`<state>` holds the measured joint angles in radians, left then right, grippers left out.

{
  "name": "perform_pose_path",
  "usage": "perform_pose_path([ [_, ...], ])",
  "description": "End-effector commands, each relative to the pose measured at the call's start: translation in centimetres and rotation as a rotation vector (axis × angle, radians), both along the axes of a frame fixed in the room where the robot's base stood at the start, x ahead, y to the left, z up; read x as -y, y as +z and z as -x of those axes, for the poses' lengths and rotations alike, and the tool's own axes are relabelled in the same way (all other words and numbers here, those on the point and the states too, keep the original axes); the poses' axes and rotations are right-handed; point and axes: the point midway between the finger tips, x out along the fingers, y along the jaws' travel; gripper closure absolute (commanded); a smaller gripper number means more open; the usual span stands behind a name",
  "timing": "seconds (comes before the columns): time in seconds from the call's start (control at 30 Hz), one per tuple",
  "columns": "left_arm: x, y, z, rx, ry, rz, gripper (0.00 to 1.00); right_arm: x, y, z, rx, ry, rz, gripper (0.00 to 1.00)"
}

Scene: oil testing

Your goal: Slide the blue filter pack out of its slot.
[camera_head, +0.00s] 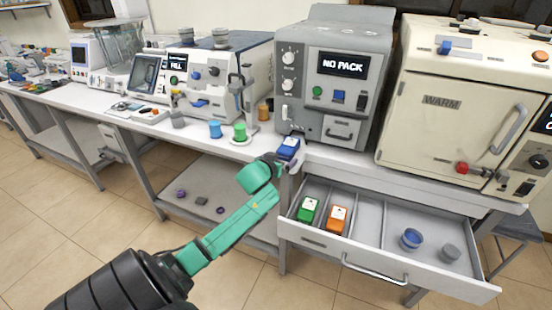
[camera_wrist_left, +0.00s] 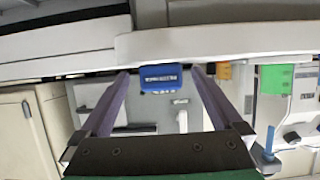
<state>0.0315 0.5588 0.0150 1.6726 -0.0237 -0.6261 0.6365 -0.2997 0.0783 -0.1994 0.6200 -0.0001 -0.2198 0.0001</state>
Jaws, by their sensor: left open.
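The blue filter pack (camera_head: 289,147) is at the bench's front edge, by the lower left of the grey tester (camera_head: 345,85), whose screen reads NO PACK. My left gripper (camera_head: 286,163) reaches it from the front. In the left wrist view the blue pack (camera_wrist_left: 160,79) lies between the ends of the two open fingers, with gaps showing on both sides. The gripper is open and not closed on it. I cannot tell whether the pack rests on the bench or in a slot, as my gripper hides its lower part. My right gripper is not in view.
An open drawer (camera_head: 372,262) below holds a green pack (camera_head: 307,210), an orange pack (camera_head: 336,219), a blue cup (camera_head: 410,239) and a grey cup (camera_head: 450,252). Blue (camera_head: 215,130) and green (camera_head: 239,131) containers stand left of the tester. A cream oven (camera_head: 440,120) stands right.

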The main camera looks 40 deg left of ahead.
Motion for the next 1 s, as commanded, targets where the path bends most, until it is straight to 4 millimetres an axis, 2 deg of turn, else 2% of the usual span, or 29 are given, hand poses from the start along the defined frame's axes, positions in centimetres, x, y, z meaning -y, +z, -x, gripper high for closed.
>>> perform_pose_path([
  [0.17,1.0,1.1,2.8,-0.001,-0.002,0.0,0.0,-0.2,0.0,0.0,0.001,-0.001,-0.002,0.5],
  [0.5,3.3,4.2,10.1,-0.002,0.0,0.002,0.0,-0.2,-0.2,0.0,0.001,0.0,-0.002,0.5],
  [0.6,3.8,4.8,11.5,-0.001,-0.001,0.002,0.0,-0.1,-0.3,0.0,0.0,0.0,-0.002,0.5],
  [0.73,4.0,5.3,12.4,-0.001,0.001,0.0,0.0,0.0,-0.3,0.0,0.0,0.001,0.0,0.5],
  [1.0,4.0,5.4,12.4,0.0,0.001,0.0,0.0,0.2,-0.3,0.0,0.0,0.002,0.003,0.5],
])
